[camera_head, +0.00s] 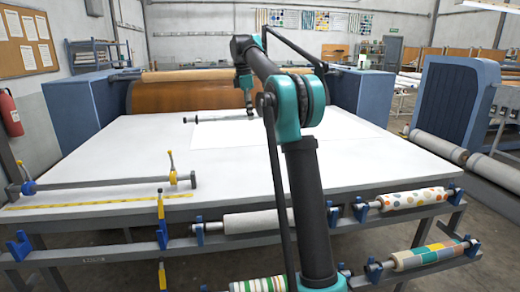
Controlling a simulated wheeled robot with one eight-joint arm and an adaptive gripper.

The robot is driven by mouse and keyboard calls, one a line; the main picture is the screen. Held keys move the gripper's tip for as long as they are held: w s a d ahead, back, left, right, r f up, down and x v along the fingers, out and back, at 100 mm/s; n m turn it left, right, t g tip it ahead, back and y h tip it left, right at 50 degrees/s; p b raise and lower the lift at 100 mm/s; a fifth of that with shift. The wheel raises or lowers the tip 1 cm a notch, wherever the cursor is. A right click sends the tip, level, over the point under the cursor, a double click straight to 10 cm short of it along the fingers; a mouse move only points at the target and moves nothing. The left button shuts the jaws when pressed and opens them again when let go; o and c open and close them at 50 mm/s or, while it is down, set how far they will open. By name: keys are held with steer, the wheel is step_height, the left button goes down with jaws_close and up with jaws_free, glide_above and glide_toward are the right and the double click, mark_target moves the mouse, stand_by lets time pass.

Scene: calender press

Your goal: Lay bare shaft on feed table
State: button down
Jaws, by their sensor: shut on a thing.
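The bare shaft (216,119) is a thin grey rod with a dark left end, seen over the far half of the white feed table (110,150). It lies roughly left to right. My gripper (250,114) is small and far off here, pointing down, and is shut on the shaft near its visible right part. The shaft beyond the gripper is hidden behind my arm. I cannot tell whether the shaft touches the table or hangs just above it.
A white sheet (225,137) lies under my arm. A clamped grey bar (107,183) and yellow ruler strip (80,200) lie front left. A brown press roller (180,94) stands behind. Patterned rolls (405,199) sit on front racks. The table's left middle is clear.

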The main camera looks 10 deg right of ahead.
steer(key=shift+w+d+f, duration=0.45)
steer(key=shift+f, duration=0.1)
glide_above(253, 164)
step_height(253, 164, down, 14)
steer(key=shift+s+a+f, duration=0.1)
steer(key=shift+f, duration=2.35)
steer(key=shift+f, duration=0.1)
steer(key=c, duration=1.4)
jaws_free()
step_height(253, 164, up, 12)
steer(key=a, duration=0.1)
steer(key=shift+a, duration=0.25)
